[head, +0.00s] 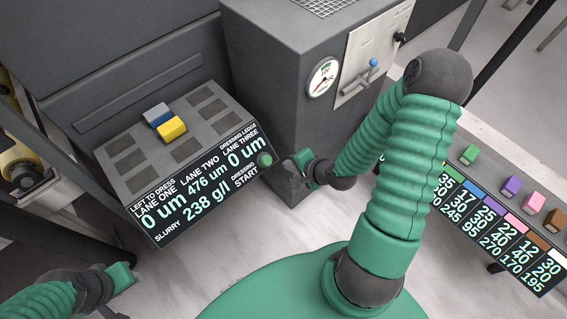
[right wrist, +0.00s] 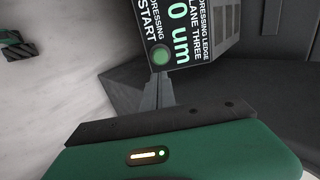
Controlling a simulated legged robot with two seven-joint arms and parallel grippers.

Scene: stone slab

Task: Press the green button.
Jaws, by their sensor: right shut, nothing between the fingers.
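The round green button (head: 265,159) is at the right end of the dark panel's display face, beside the words "DRESSING START". It also shows in the right wrist view (right wrist: 160,55). My right gripper (head: 283,166) is just right of the button, its fingers pointing toward the panel. In the right wrist view its fingers (right wrist: 157,84) are shut and empty, with the tips just below the button in the picture; I cannot tell whether they touch it. My left gripper (head: 130,274) is low at the left, well away from the panel; its finger state is unclear.
The panel's top (head: 138,133) has several recesses, with a blue-grey block (head: 157,115) and a yellow block (head: 172,129). A grey cabinet (head: 290,70) with a gauge (head: 322,78) and blue-knobbed lever (head: 373,62) stands behind. A rack of coloured blocks (head: 512,186) stands right.

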